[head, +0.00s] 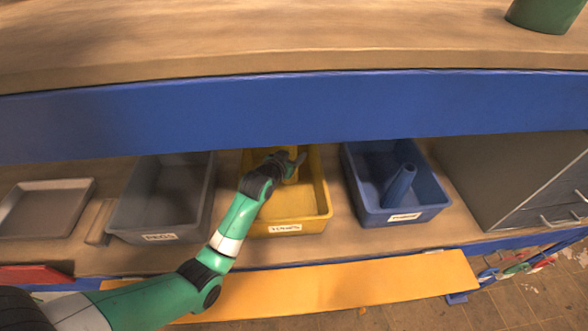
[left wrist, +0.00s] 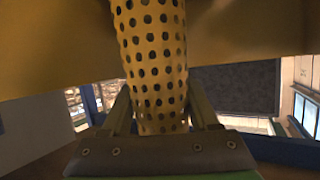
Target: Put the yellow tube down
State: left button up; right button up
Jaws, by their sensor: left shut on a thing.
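The yellow tube (left wrist: 152,65) fills the middle of the left wrist view, a perforated cylinder with rows of dark holes. In the head view a small part of it (head: 294,173) shows beside the gripper. My left gripper (head: 290,163) is shut on the tube, one finger on each side of it. The gripper and tube are over or inside the yellow bin (head: 315,205), toward its back. I cannot tell if the tube touches the bin floor. The bin has a white label on its front. My right gripper is not in view.
A grey bin (head: 135,215) stands left of the yellow one, and a blue bin (head: 434,200) holding a blue tube (head: 398,185) stands right. A shallow grey tray (head: 40,212) is at far left. A blue shelf edge (head: 300,108) hangs above the bins. A grey cabinet (head: 500,165) is at right.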

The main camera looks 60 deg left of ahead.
pick_arm(q)
jog(key=shift+w+a+f, duration=0.1)
jog(key=shift+w+f, duration=0.1)
jog(key=shift+f, duration=0.8)
jog(key=shift+w+a+f, duration=0.1)
jog(key=shift+w+f, duration=0.05)
jog(key=shift+f, duration=0.8)
jog(key=shift+f, duration=0.15)
jog(key=o, duration=1.3)
jog(key=shift+o, duration=0.2)
jog(key=shift+s+d+r, duration=0.1)
jog(key=shift+r, duration=0.15)
jog(key=p+v, duration=0.1)
jog(key=v, duration=0.6)
